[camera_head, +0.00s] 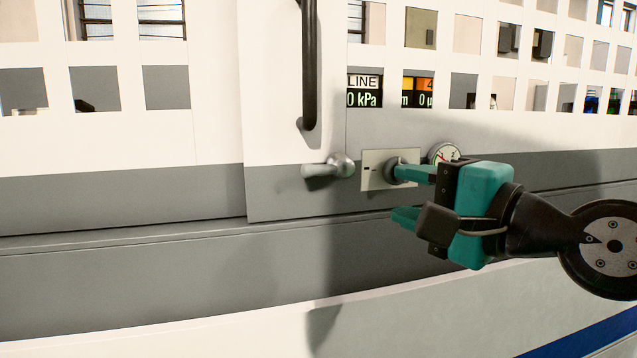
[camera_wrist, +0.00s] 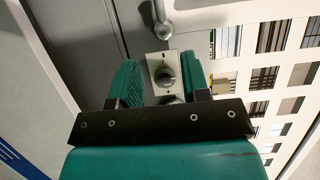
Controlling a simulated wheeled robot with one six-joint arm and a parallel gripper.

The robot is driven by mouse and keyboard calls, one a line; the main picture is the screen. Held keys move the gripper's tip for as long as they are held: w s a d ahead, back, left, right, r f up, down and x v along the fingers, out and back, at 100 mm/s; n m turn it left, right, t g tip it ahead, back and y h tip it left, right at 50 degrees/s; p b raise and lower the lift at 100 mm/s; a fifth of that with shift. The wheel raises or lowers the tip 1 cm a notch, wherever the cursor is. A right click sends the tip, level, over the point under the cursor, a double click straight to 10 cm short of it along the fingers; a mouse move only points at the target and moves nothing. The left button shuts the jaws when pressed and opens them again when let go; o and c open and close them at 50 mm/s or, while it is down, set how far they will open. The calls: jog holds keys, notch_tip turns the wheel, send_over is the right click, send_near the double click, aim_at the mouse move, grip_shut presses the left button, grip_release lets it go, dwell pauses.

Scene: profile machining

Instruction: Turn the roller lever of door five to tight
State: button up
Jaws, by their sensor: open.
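A grey lever with a rounded cylindrical end (camera_head: 325,169) sticks out of the door panel, pointing left in the head view. It also shows at the top of the wrist view (camera_wrist: 163,27). To its right is a pale plate (camera_head: 373,178) with a dark round knob (camera_head: 391,171). My gripper (camera_head: 400,194) is open and empty, right of the lever. Its upper finger overlaps the knob in the head view. In the wrist view the knob (camera_wrist: 165,77) shows between the two fingers; I cannot tell whether they touch it. The lever is beyond the fingertips.
A dark vertical door handle (camera_head: 310,70) hangs above the lever. A round gauge (camera_head: 443,153) sits behind my gripper. Display screens (camera_head: 365,92) show through the panel openings above. The grey wall (camera_head: 150,290) at lower left is clear.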

aim_at(323, 171)
jog(key=p+x, duration=0.8)
jog(key=x, duration=0.9)
jog(key=shift+d, duration=0.1)
grip_shut()
